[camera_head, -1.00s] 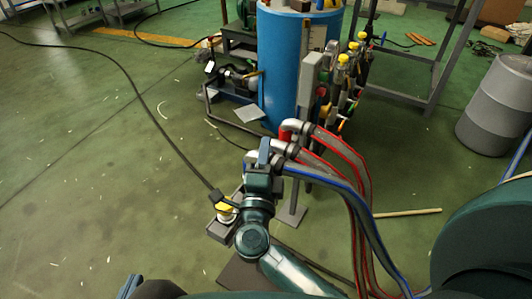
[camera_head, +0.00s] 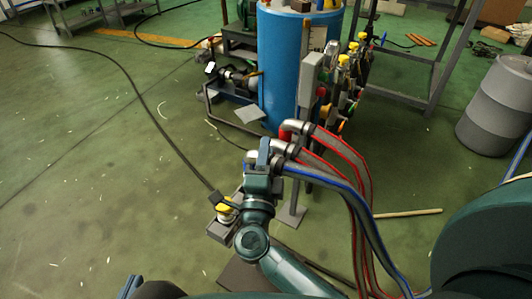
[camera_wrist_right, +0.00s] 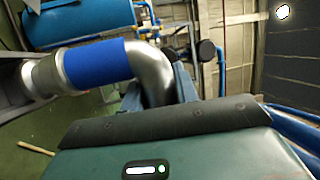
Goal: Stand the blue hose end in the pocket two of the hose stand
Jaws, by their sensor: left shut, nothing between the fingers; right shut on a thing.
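My right gripper (camera_head: 264,152) is shut on the blue hose end, a bent metal elbow on a blue-striped hose (camera_head: 325,177). In the right wrist view the blue hose end (camera_wrist_right: 95,64) shows a blue band and a metal flange at left; the fingers (camera_wrist_right: 184,84) are at its elbow. The hose stand (camera_head: 293,213) has a grey post and foot; its top and pockets are mostly hidden behind my gripper and the hoses. Two red-striped hose ends (camera_head: 298,127) sit just behind my gripper. My left gripper (camera_head: 131,287) shows only partly at the bottom edge.
A blue tank (camera_head: 280,70) with valves and gauges (camera_head: 345,75) stands behind the hoses. A yellow-topped item (camera_head: 226,208) is left of my right wrist, with a black cable (camera_head: 160,130). A grey drum (camera_head: 495,105) is at right. The left floor is largely clear.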

